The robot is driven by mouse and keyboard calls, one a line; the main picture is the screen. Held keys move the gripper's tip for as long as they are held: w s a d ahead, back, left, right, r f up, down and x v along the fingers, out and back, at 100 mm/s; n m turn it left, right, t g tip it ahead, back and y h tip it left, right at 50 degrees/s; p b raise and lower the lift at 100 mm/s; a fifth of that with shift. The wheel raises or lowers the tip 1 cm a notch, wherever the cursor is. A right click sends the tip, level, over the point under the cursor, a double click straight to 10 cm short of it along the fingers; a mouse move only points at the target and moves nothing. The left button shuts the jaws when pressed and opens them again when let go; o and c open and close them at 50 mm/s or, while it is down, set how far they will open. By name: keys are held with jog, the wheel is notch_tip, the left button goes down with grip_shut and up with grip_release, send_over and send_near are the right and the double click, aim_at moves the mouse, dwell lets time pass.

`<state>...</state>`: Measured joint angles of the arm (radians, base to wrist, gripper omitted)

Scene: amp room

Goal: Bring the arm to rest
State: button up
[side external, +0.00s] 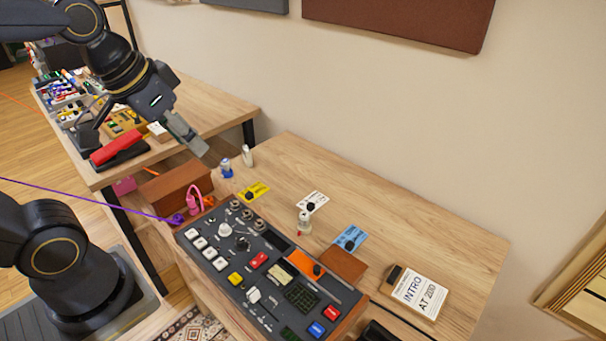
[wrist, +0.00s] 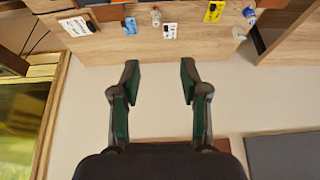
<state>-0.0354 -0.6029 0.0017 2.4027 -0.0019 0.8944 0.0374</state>
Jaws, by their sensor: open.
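My gripper (side external: 198,146) is in the upper left of the side external view, held in the air above the near end of the gap between two wooden tables. In the wrist view, my gripper (wrist: 159,75) shows both fingers spread wide apart with nothing between them. Only the plain wall lies behind the fingers there. The wooden table (side external: 420,222) with the control panel (side external: 232,258) is to the right of and below my gripper in the side external view. My gripper appears to touch nothing.
Yellow (side external: 252,192), white (side external: 311,203) and blue (side external: 348,240) cards with small dark items lie on the table. A blue-capped bottle (side external: 226,168) and a white one (side external: 247,155) stand near its back left. A purple cable (side external: 90,196) crosses at left.

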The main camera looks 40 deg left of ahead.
jog(key=s, duration=0.3)
jog(key=shift+d+f, duration=0.4)
